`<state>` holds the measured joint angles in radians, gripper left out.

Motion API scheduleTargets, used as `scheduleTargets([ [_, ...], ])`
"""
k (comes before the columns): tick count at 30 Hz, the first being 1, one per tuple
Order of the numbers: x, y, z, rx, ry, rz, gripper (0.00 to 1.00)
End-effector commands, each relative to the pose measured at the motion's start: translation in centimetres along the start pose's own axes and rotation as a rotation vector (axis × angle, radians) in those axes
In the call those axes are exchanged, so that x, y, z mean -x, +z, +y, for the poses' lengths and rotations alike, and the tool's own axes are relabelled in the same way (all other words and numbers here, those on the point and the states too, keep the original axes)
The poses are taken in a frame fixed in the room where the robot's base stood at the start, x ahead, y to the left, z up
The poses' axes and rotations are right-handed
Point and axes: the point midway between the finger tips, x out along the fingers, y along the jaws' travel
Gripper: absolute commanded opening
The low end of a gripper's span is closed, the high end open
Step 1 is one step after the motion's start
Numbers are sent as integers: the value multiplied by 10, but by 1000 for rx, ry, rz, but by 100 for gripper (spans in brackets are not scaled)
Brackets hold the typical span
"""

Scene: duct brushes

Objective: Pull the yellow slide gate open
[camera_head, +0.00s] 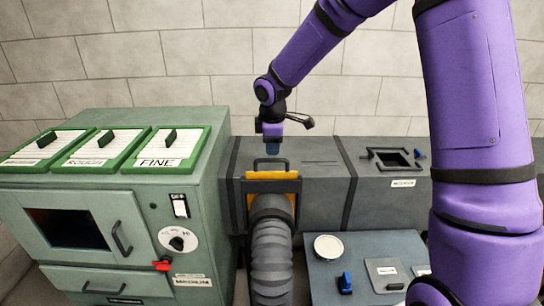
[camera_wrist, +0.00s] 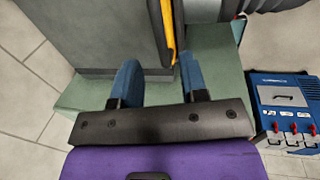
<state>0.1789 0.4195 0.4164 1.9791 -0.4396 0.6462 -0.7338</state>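The yellow slide gate (camera_head: 272,186) sits in the front of the dark grey duct, with a dark handle (camera_head: 270,164) standing up at its top. A grey ribbed hose covers its lower middle. My gripper (camera_head: 272,149) is just above the handle, pointing down. In the wrist view my gripper (camera_wrist: 158,63) has its two blue fingers apart, with a clear gap between them. The gate's yellow edge (camera_wrist: 171,30) and a dark strip beside it lie beyond the gap, nearer the right finger. I see no finger closed on the handle.
A green cabinet (camera_head: 110,193) with filter trays on top stands left. The grey duct (camera_head: 318,187) runs right, with a small framed opening (camera_head: 394,158) on top. The ribbed hose (camera_head: 271,255) hangs in front. A blue-grey box (camera_head: 350,247) with knobs sits front right.

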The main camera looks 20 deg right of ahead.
Motion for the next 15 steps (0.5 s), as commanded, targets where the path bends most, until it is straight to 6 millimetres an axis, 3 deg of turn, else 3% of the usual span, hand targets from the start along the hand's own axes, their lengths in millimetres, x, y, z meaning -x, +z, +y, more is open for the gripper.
scheduleTargets([
  [6, -34, 0, 0, -1, -2, 0, 40],
  [15, -52, 0, 0, -1, 0, 0, 40],
])
